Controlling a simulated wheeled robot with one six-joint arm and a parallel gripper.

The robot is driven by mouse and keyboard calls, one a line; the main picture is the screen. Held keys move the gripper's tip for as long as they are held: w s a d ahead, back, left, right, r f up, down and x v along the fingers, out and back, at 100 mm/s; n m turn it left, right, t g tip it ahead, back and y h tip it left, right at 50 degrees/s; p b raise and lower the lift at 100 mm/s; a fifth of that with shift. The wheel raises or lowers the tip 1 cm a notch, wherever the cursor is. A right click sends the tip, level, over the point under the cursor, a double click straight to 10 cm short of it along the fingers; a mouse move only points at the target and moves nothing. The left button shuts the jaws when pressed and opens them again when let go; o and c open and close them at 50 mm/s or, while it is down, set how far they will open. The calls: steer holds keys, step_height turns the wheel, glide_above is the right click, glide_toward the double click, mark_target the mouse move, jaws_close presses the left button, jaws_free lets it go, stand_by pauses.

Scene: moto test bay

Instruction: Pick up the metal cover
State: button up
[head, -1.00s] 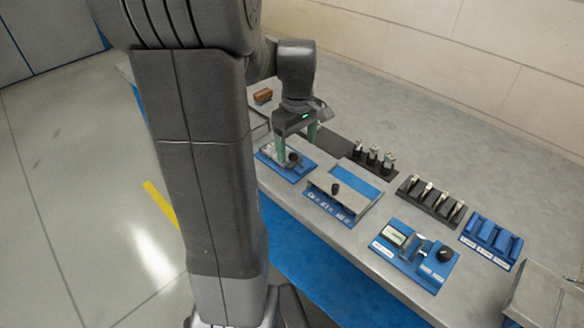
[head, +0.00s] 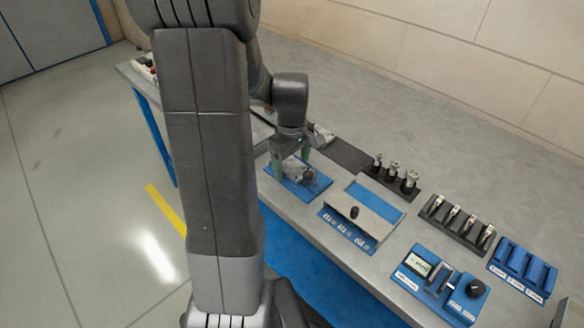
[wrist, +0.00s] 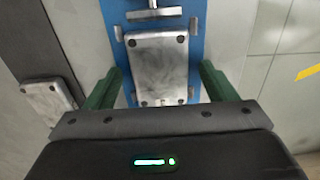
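A grey metal cover (wrist: 157,65), a rectangular plate with dark round spots at its corners, sits on a blue fixture (wrist: 197,52) in the wrist view. In the head view the blue fixture (head: 318,193) is on the bench, and the metal part (head: 292,167) on it is partly hidden by my gripper. My gripper (head: 291,160) is above the fixture with its green fingers apart. In the wrist view my gripper (wrist: 158,85) has one finger on each side of the cover, with gaps; nothing is held. A second, similar metal plate (wrist: 48,101) lies to the left.
A black knob (head: 308,176) stands on the fixture's right part. To the right are a blue-and-grey fixture (head: 365,208), a black rack (head: 393,184) of metal parts, another rack (head: 456,222), a blue rack (head: 523,270) and a blue meter unit (head: 440,284).

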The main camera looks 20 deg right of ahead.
steer(key=c, duration=1)
steer(key=shift+r, duration=0.15)
